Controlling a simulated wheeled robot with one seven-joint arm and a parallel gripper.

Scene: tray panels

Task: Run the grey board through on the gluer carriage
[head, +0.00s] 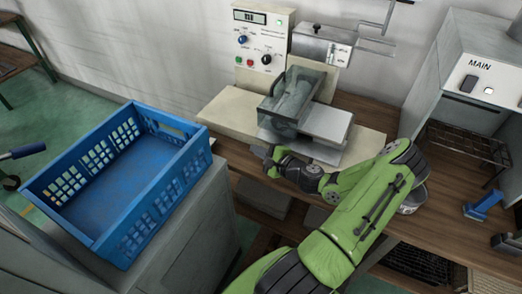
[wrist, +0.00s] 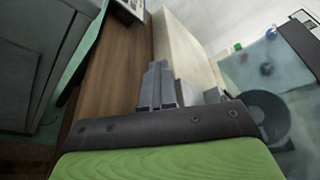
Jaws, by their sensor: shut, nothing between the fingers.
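The gluer, a cream machine with a control panel (head: 262,45), stands at the back of the bench. A clear guard (head: 291,100) covers part of its carriage. A light grey flat plate (head: 327,123) sits to the right of the guard; I cannot tell whether it is the grey board or part of the carriage (head: 318,150). My gripper (head: 270,161) is at the front left of the carriage, low over the front edge of the cream base. In the wrist view my gripper (wrist: 160,82) is shut and empty, beside the cream base (wrist: 180,45). The guard fills the right of that view (wrist: 265,75).
An empty blue crate (head: 110,180) stands on a grey cabinet at left. The wooden bench (head: 385,110) runs right to a grey machine marked MAIN (head: 480,65) with a wire rack (head: 465,142). A blue tool-like item (head: 484,205) lies in front of it.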

